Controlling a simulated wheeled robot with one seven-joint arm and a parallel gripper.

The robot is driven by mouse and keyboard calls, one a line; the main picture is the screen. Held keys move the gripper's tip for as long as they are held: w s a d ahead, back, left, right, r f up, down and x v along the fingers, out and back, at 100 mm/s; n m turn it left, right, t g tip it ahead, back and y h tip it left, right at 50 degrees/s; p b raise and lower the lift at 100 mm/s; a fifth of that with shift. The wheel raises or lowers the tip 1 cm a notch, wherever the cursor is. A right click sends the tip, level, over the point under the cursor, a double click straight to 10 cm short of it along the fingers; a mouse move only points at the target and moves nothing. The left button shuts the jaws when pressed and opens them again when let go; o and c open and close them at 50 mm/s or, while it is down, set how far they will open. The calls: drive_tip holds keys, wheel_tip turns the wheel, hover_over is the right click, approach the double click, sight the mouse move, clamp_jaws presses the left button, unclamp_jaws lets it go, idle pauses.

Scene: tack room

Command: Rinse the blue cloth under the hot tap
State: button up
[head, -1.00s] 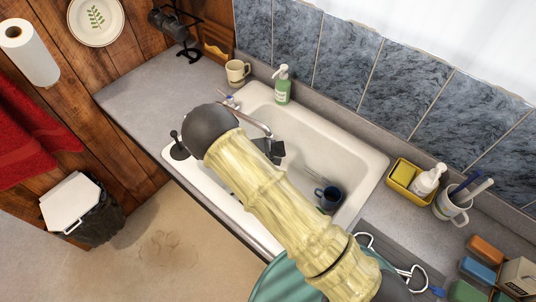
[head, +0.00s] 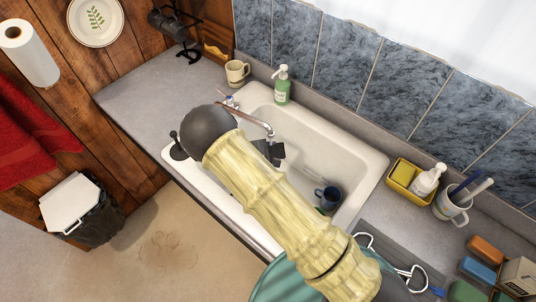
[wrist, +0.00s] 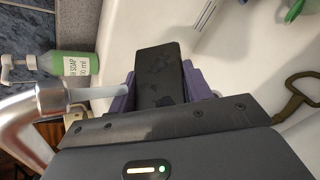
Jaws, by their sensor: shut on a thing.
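My gripper (head: 278,153) is dark grey and sits low over the left part of the white sink basin (head: 350,165), under the tap (head: 265,127). In the wrist view, my gripper (wrist: 160,75) is shut on the blue cloth (wrist: 203,88), whose purple-blue folds show on both sides of a dark finger. The rest of the cloth is hidden behind the finger. The metal tap spout (wrist: 52,98) is close at the left. A pale stream (wrist: 95,93) runs from its mouth towards the cloth and the finger. The cloth cannot be made out in the head view.
A dark blue mug (head: 328,196) stands in the basin's right part. A green soap bottle (head: 282,85) and a beige mug (head: 237,72) stand behind the sink. A yellow sponge tray (head: 400,174) is at the right. An olive ring-shaped thing (wrist: 300,95) lies in the basin.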

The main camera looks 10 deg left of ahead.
drive_tip(key=shift+s+a+b, duration=0.2)
drive_tip(key=shift+s+a, duration=0.2)
drive_tip(key=shift+s, duration=0.25)
drive_tip(key=shift+s+a+b, duration=0.2)
drive_tip(key=shift+s+a, duration=0.15)
drive_tip(key=shift+s, duration=0.3)
drive_tip(key=shift+w+d+b, duration=0.45)
drive_tip(key=shift+w+b, duration=0.1)
drive_tip(key=shift+w, duration=0.25)
idle(0.7)
idle(0.6)
drive_tip(key=shift+s+d+f+b, duration=0.1)
drive_tip(key=shift+s+b, duration=0.25)
drive_tip(key=shift+s, duration=0.2)
drive_tip(key=s+d+b, duration=0.2)
drive_tip(key=s+b, duration=0.2)
drive_tip(key=s, duration=0.4)
drive_tip(key=shift+s+d, duration=0.15)
drive_tip(key=shift+s, duration=0.15)
